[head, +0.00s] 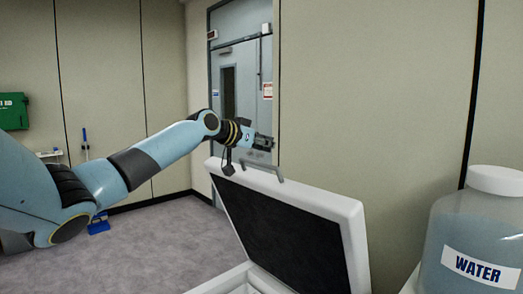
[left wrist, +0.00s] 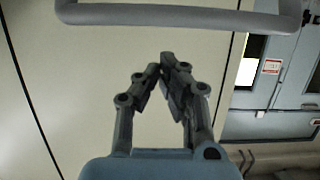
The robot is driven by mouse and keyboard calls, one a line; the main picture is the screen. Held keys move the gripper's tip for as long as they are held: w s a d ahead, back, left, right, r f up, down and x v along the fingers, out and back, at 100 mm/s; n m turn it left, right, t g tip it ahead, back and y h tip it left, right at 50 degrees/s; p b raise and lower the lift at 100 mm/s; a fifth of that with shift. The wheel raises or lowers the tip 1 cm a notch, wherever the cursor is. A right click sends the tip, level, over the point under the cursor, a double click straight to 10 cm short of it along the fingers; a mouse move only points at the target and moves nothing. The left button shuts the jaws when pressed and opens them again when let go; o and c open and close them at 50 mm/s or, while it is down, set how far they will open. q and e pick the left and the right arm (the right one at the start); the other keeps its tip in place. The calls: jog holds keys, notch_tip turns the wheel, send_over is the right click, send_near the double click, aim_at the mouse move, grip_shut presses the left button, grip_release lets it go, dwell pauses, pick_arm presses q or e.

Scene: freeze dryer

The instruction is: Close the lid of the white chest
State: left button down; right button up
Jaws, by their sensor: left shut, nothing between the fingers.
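The white chest (head: 222,283) stands at the bottom of the head view, mostly cut off by the frame edge. Its lid (head: 345,215) is raised and tilted, with its dark inner panel facing me. A grey handle (head: 264,172) sits on the lid's top edge. My left gripper (head: 264,143) is just above and behind that edge, near the handle; it is shut and empty. In the left wrist view my left gripper (left wrist: 161,70) shows its fingers together, with the grey handle (left wrist: 180,16) across the top, apart from them. My right gripper is not in view.
A large clear container labelled WATER (head: 472,240) with a white cap stands right of the lid. A beige wall (head: 380,100) is behind the lid. A door (head: 240,75) is at the back, a green box (head: 13,111) on the far left wall. Grey floor (head: 160,250) is open at left.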

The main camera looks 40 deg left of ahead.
pick_arm(q)
jog(key=shift+w+d+f, duration=0.1)
jog(key=shift+w+d, duration=0.1)
jog(key=shift+w, duration=0.55)
jog(key=s, duration=0.1)
jog(key=s+f+p, duration=0.1)
jog(key=s+p, duration=0.1)
jog(key=shift+a+f, duration=0.25)
jog(key=shift+f, duration=0.05)
jog(key=shift+s+f, duration=0.3)
jog(key=shift+s, duration=0.1)
jog(key=shift+w+f, duration=0.1)
